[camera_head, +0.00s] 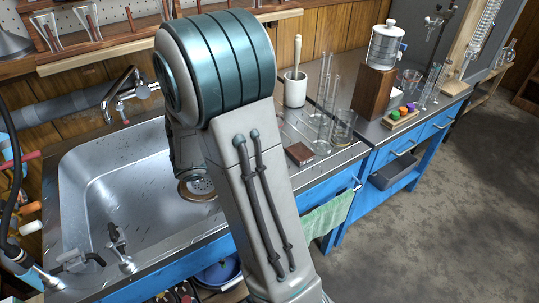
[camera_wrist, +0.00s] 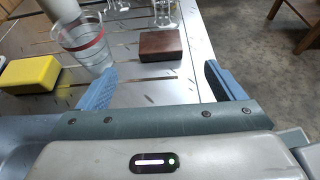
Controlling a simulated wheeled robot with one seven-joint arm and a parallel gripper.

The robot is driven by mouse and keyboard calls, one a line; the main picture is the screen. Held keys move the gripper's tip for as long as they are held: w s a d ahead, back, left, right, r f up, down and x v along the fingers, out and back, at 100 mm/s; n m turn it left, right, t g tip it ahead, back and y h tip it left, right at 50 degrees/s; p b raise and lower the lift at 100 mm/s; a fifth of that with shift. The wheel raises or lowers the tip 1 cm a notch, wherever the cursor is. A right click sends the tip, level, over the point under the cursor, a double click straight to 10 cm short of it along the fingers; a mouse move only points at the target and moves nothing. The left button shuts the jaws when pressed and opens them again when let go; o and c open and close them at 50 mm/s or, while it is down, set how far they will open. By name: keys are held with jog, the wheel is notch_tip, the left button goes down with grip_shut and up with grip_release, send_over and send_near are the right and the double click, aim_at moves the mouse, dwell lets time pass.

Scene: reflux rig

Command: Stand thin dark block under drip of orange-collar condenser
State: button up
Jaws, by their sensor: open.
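A thin dark reddish-brown block (camera_head: 300,153) lies flat on the metal counter right of the sink. In the wrist view the block (camera_wrist: 162,45) is ahead of my gripper (camera_wrist: 160,70), between the lines of its two blue fingers. The fingers are wide apart with nothing between them. In the head view my own arm hides the gripper. Coiled condenser glassware (camera_head: 487,30) stands on a wooden board at the far top right. I cannot make out an orange collar or a drip there.
A clear beaker with a red band (camera_wrist: 85,45) stands near the left finger, beside a yellow sponge (camera_wrist: 30,73). Tall glass cylinders (camera_head: 327,115) and a white mortar (camera_head: 295,88) stand behind the block. The sink (camera_head: 90,200) is left. Open floor (camera_head: 450,200) lies right.

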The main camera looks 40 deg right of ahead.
jog(key=s+a+m+y, duration=0.2)
jog(key=s+a+m, duration=0.1)
jog(key=s+a+m+g+y, duration=0.1)
jog(key=s+m, duration=0.1)
jog(key=shift+a+r+y, duration=0.15)
jog(key=shift+r+y, duration=0.2)
jog(key=shift+y, duration=0.05)
jog(key=s+a+m+y, duration=0.2)
jog(key=a+m, duration=0.1)
jog(key=s+a+m+y, duration=0.1)
jog(key=a, duration=0.1)
jog(key=shift+a+m+y, duration=0.1)
jog(key=shift+m+y, duration=0.2)
jog(key=shift+m, duration=0.1)
jog(key=a+r+m+t+y, duration=0.2)
jog(key=a+m+t+y, duration=0.2)
jog(key=a, duration=0.7)
jog(key=s+m+y, duration=0.1)
jog(key=m+y, duration=0.1)
jog(key=m, duration=0.1)
jog(key=shift+r, duration=0.3)
